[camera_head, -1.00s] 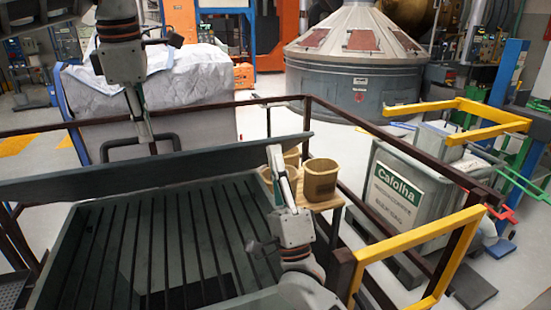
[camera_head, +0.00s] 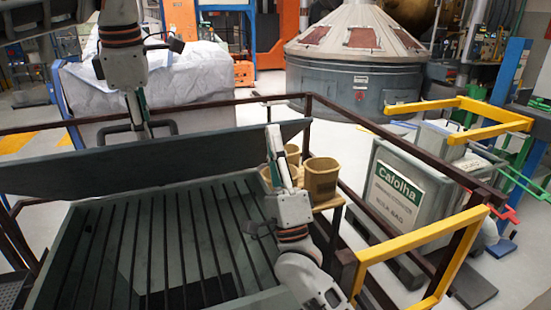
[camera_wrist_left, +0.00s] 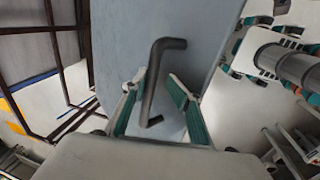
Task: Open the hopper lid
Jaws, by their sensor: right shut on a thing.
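The hopper lid (camera_head: 190,158) is a long grey panel, tilted up along the far side of the hopper (camera_head: 75,230). A dark bent handle (camera_head: 110,130) shows at its upper edge; it also shows in the left wrist view (camera_wrist_left: 152,85). My left gripper (camera_head: 143,132) is at this handle. In the wrist view its two fingers (camera_wrist_left: 157,100) stand apart, one on each side of the handle bar. My right gripper (camera_head: 273,138) is shut at the lid's right end; its exact grip is hard to see.
A slatted grate (camera_head: 165,235) covers the hopper opening. Brown rails (camera_head: 240,101) and a yellow guard (camera_head: 425,233) surround it. Tan buckets (camera_head: 320,178) stand on a small wooden table just right of the lid. A grey Cafolha bin (camera_head: 400,190) stands further right.

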